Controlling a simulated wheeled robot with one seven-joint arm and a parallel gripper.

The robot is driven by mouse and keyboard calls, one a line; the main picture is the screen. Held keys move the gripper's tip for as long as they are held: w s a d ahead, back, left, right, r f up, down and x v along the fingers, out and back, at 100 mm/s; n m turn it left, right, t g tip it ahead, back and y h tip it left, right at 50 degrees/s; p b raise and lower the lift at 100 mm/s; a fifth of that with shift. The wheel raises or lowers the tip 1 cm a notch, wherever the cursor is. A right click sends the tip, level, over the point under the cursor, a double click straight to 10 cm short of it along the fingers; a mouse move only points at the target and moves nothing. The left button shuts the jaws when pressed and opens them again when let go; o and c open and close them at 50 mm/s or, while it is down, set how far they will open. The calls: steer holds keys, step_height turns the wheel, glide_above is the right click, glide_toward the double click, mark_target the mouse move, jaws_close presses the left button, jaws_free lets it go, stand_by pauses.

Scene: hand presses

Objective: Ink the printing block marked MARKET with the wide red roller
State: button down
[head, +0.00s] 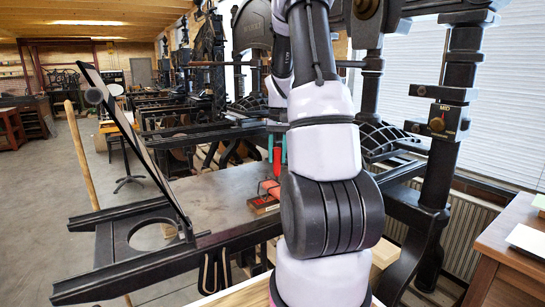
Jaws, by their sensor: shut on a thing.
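My gripper (277,147) shows as two teal fingertips just left of my white and black arm, which hides part of the view behind it. It is shut on the upright red handle of the red roller (269,187). The roller's pinkish-red drum hangs below the handle, at the top of a small printing block (262,204). Whether drum and block touch is hard to tell. The block is dark with a reddish edge and a pale label, too small to read. It lies on the flat grey press bed (218,200), and its right part is hidden by my arm.
A tilted frame (140,150) stands hinged at the left end of the press. A broom-like wooden pole (82,160) leans there. A post marked MID (445,120) rises at right. A wooden cabinet (505,260) stands at far right. The bed left of the block is clear.

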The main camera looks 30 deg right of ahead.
steer(key=shift+d, duration=0.55)
steer(key=a, duration=1)
steer(key=shift+s, duration=0.15)
stand_by(0.5)
